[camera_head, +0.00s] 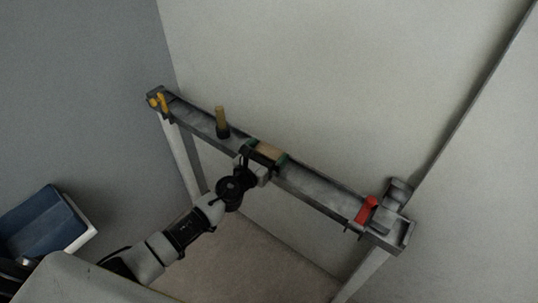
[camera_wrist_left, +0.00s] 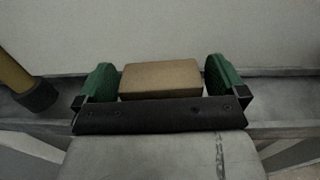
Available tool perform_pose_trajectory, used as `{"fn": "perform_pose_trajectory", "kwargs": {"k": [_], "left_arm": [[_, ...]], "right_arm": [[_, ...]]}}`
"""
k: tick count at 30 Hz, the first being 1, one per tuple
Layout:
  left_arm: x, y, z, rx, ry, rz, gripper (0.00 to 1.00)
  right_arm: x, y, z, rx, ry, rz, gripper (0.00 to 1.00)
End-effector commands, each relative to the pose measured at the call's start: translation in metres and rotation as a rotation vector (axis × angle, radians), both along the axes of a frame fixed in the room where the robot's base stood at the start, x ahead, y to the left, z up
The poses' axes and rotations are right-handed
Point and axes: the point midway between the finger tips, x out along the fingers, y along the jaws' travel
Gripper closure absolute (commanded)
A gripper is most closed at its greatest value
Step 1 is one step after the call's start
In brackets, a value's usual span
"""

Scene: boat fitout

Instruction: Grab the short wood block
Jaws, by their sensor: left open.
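The short wood block (camera_head: 268,152) is a small tan block on the narrow grey bench (camera_head: 305,181) along the wall. It also shows in the left wrist view (camera_wrist_left: 160,78), lying between the two green fingers. My left gripper (camera_head: 266,153) is open around the block, one finger on each side. The block's lower front is hidden behind the black gripper bar. My right gripper is not in view.
A wooden-handled tool with a dark base (camera_head: 222,122) stands upright on the bench, left of the gripper. Yellow clamps (camera_head: 159,101) are at the bench's left end, a red clamp (camera_head: 367,210) near its right end. A blue bin (camera_head: 42,222) is at lower left. The wall is close behind.

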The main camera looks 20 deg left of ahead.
Motion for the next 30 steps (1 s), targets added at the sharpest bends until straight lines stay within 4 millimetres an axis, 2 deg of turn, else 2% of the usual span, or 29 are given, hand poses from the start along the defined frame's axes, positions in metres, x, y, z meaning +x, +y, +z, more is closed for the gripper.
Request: {"fn": "perform_pose_trajectory", "kwargs": {"k": [3,9,17,25,30], "left_arm": [[0.006,-0.002,0.000,0.000,0.000,-0.001,0.00],[0.006,-0.002,0.000,0.000,0.001,-0.001,0.00],[0.006,-0.002,0.000,0.000,0.001,0.000,0.40],[0.006,-0.002,0.001,0.000,0.000,0.000,0.40],[0.006,-0.001,0.012,0.001,0.000,0.000,0.40]], "right_arm": [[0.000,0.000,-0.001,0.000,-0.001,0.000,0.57],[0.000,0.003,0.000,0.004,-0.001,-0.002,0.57],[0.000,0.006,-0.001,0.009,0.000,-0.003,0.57],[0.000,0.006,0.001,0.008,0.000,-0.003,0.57],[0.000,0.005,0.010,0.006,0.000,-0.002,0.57]]}}
